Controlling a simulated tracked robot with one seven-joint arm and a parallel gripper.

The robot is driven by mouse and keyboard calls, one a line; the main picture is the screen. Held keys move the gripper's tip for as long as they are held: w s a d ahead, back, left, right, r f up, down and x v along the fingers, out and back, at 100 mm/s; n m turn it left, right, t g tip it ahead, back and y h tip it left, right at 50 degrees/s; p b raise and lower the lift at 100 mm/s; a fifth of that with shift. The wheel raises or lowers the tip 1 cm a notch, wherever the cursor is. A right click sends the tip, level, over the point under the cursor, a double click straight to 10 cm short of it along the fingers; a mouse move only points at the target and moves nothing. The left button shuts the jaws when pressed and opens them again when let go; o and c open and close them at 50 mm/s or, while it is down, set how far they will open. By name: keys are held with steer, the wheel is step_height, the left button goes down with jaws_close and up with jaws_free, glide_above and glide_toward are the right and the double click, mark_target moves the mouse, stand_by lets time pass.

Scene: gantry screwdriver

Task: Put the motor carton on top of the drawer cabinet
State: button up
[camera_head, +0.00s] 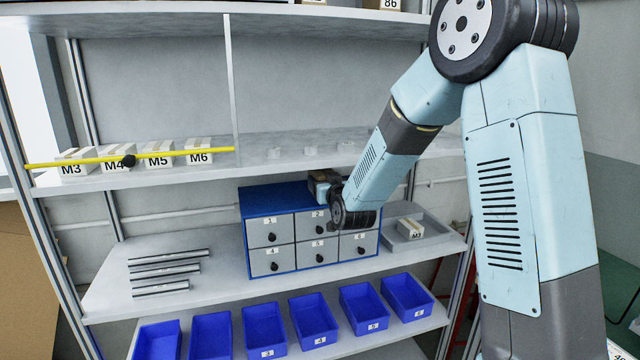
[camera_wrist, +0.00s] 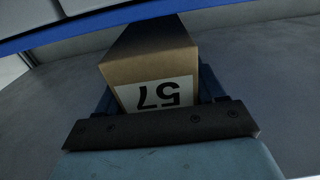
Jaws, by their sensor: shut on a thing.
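The carton (camera_wrist: 150,62), brown with a white label that reads 57 upside down, is between the fingers of my gripper (camera_wrist: 155,95) in the wrist view. My gripper (camera_head: 324,184) is shut on it. In the head view my wrist hides most of the carton. The blue drawer cabinet (camera_head: 268,198) has grey numbered drawers with dark knobs and stands on the middle shelf. My gripper shows at the right part of the cabinet's top edge. I cannot tell whether the carton touches the cabinet. A blue edge (camera_wrist: 60,32) crosses the top of the wrist view, behind the carton.
A grey tray (camera_head: 440,240) with a small M3 box (camera_head: 411,229) stands right of the cabinet. Metal bars (camera_head: 165,270) lie to the left. The upper shelf holds labelled boxes (camera_head: 115,158) behind a yellow bar (camera_head: 200,152). Blue bins (camera_head: 313,318) line the lower shelf.

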steer(key=x, duration=0.3)
steer(key=shift+w+a+f, duration=0.1)
steer(key=shift+w, duration=0.15)
steer(key=shift+f, duration=0.65)
steer(key=shift+s, duration=0.1)
steer(key=o, duration=1.6)
steer(key=shift+f, duration=0.1)
steer(key=shift+o, duration=0.2)
